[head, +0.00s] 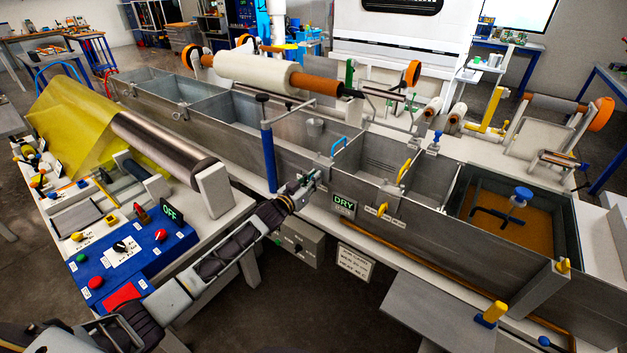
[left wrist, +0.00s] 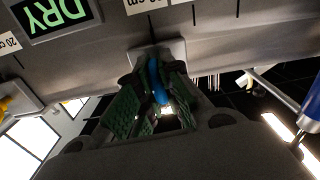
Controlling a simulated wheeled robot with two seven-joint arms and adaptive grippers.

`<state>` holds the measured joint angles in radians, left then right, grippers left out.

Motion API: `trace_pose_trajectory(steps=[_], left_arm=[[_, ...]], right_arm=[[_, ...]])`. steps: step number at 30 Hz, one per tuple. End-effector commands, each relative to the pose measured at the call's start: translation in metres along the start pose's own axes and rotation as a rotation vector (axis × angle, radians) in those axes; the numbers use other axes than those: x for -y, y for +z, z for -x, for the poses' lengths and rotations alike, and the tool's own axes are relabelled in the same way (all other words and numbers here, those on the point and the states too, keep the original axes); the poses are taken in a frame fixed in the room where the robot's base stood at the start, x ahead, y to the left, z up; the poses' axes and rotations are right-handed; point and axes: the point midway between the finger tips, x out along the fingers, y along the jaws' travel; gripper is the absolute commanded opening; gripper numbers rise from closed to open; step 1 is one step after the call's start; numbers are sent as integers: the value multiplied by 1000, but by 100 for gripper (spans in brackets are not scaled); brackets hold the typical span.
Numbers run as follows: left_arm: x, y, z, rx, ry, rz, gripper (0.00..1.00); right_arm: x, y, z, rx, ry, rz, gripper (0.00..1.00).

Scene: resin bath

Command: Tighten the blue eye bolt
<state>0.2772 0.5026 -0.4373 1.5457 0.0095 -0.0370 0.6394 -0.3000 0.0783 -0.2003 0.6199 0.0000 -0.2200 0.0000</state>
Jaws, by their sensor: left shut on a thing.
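My left gripper (head: 312,179) reaches the front wall of the long grey metal bath, left of the green DRY display (head: 344,206). In the left wrist view its green-padded fingers (left wrist: 155,112) are shut on the blue eye bolt (left wrist: 156,78). The bolt stands against a light bracket (left wrist: 172,50) on the bath wall. The fingers cover part of it, so its thread and seating do not show. In the head view I cannot make out the bolt behind the gripper. My right gripper is not in view.
A blue post (head: 268,148) stands just left of the gripper. A yellow eye bolt (head: 382,210) is on the wall to the right. A grey control box (head: 300,243) hangs below. A blue control panel (head: 130,248) lies under my left arm's side. The floor in front is open.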

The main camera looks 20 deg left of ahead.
Motion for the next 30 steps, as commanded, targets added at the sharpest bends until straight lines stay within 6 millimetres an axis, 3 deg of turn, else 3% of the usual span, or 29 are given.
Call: trace_pose_trajectory(steps=[4, 6, 10, 23, 30], left_arm=[[0, -2, 0, -3, 1, 1, 0], [0, -2, 0, -3, 1, 1, 16], [0, -1, 0, -3, 1, 1, 29], [0, 0, 2, -1, 1, 2, 29], [0, 1, 12, 0, 0, 3, 29]], right_arm=[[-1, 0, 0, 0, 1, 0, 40], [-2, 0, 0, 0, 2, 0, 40], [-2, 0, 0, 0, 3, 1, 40], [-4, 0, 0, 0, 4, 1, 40], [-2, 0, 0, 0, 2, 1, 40]])
